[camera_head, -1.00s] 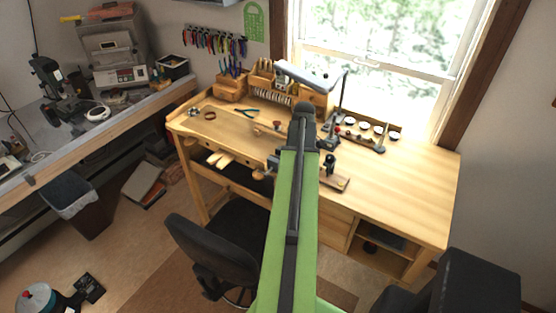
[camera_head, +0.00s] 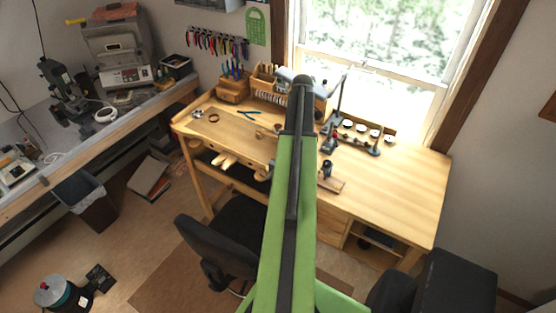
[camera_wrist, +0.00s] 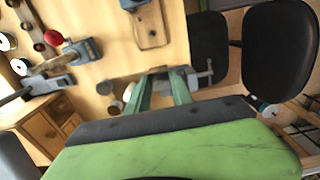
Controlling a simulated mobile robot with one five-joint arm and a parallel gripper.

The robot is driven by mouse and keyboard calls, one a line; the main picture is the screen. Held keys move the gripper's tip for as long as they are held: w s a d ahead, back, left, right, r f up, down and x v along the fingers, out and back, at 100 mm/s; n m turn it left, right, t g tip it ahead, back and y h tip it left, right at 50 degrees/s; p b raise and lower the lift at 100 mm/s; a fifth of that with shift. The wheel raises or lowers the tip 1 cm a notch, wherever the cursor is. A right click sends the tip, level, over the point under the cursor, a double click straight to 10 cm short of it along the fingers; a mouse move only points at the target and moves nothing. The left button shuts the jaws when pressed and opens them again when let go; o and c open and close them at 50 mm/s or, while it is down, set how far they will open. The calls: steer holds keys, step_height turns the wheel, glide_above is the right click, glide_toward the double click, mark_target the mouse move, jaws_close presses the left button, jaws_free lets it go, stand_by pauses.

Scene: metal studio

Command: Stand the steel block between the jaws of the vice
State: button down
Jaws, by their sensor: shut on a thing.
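My gripper (camera_wrist: 160,92) shows in the wrist view as two green fingers reaching toward the bench's front edge. It is shut on a small grey piece at the fingertips, probably the steel block (camera_wrist: 159,71); its shape and tilt are hard to tell. A grey metal fixture with a handle, probably the vice (camera_wrist: 204,76), is close beside the right finger at the bench edge. Whether the block touches it, I cannot tell. In the head view my arm hides the gripper and block, and a bit of grey metal, likely the vice (camera_head: 271,168), shows just left of the arm.
The wooden bench (camera_head: 400,185) is mostly clear on its right. A red-knobbed tool (camera_wrist: 58,42), a board with a metal tool (camera_wrist: 150,28) and round dishes (camera_head: 361,128) stand on it. A black chair (camera_head: 208,248) is close in front. A side counter (camera_head: 110,150) runs along the left.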

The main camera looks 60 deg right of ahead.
steer(key=w+a+f+b, duration=0.1)
steer(key=w+f+b, duration=0.1)
steer(key=f, duration=0.1)
steer(key=w+a+f+b, duration=0.1)
steer(key=w+f+b, duration=0.1)
steer(key=f+b, duration=0.1)
steer(key=w+a+f+b, duration=0.1)
steer(key=w+f+b, duration=0.2)
steer(key=shift+a+f, duration=0.1)
steer(key=shift+f, duration=0.1)
steer(key=shift+s+a+f+b, duration=0.1)
steer(key=shift+a+f+b, duration=0.1)
steer(key=shift+b, duration=0.1)
steer(key=c, duration=1.1)
jaws_free()
steer(key=shift+s, duration=0.1)
steer(key=shift+r+p, duration=0.35)
steer(key=shift+p, duration=0.05)
steer(key=r+p, duration=1.2)
steer(key=shift+w+d+r+p, duration=0.2)
steer(key=shift+r+p, duration=0.05)
steer(key=shift+p, duration=0.05)
